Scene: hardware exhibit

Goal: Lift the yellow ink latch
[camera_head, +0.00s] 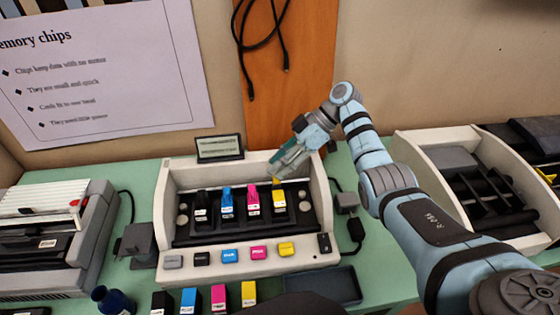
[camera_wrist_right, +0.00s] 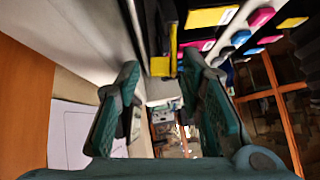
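The yellow ink cartridge (camera_head: 279,205) sits in the rightmost slot of the open white printer's dark carriage. In the right wrist view, the yellow latch (camera_wrist_right: 173,48) lies ahead, in line with the gap between the fingers of my right gripper (camera_wrist_right: 160,65). The fingers are apart and hold nothing. I cannot tell whether a finger touches the latch. My left gripper is not in view.
Black, blue (camera_head: 226,203) and magenta (camera_head: 253,203) cartridges fill the slots to the left. The white printer (camera_head: 166,215) has raised side walls and coloured front buttons. A small display (camera_head: 220,148) stands behind it. More cartridges and a dark tray (camera_head: 325,286) lie in front.

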